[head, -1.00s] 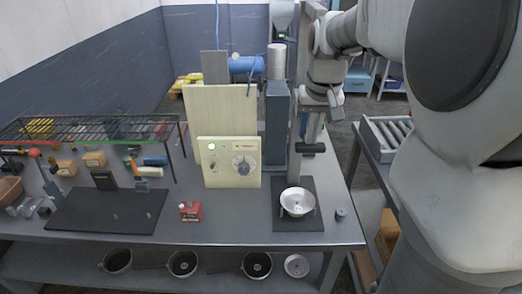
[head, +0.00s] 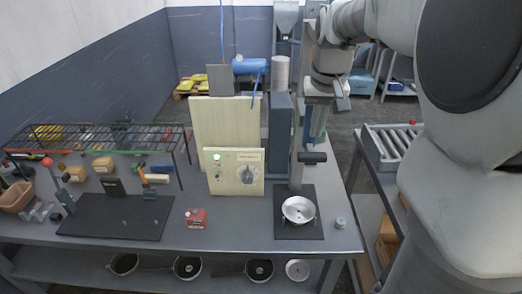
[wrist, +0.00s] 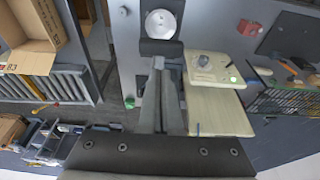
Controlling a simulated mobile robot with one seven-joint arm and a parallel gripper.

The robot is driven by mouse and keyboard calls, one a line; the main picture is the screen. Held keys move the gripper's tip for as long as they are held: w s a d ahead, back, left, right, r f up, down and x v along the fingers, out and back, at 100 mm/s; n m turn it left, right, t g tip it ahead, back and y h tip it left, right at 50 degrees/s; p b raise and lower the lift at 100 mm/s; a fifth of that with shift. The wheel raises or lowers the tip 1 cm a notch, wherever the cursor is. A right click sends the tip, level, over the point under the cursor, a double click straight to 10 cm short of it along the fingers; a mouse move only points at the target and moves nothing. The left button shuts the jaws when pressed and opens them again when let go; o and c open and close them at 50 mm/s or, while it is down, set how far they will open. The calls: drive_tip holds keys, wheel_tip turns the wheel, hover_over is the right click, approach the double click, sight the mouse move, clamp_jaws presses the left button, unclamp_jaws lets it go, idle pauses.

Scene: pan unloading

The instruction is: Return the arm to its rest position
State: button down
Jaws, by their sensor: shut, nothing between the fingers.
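My gripper shows in the wrist view (wrist: 158,64), its two long grey fingers closed together with nothing between them. In the head view my wrist and hand hang at the upper right of the bench, behind the press with the black handle; the fingertips are hard to make out there. A silver pan (head: 299,210) sits on the black base plate of the press, apart from my gripper. The same pan shows beyond the fingertips in the wrist view (wrist: 160,24).
A cream control box (head: 234,172) with a green light stands left of the press. A wire rack (head: 100,138) and dark mat (head: 115,217) are at the left. A red block (head: 196,219) lies on the bench. A roller conveyor (head: 392,146) stands at right. Several pans sit on the lower shelf.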

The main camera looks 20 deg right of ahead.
idle(0.3)
drive_tip(key=s+a+f+n+t+b, duration=0.1)
drive_tip(key=s+a, duration=0.5)
drive_tip(key=s, duration=0.3)
drive_tip(key=s+a+f+n+t+b, duration=0.1)
drive_tip(key=s+a+f+n+t, duration=0.1)
drive_tip(key=s+a, duration=0.4)
drive_tip(key=s, duration=0.3)
drive_tip(key=shift+s+a+f+y, duration=0.15)
drive_tip(key=shift+s+a+y, duration=0.05)
drive_tip(key=shift+y, duration=0.2)
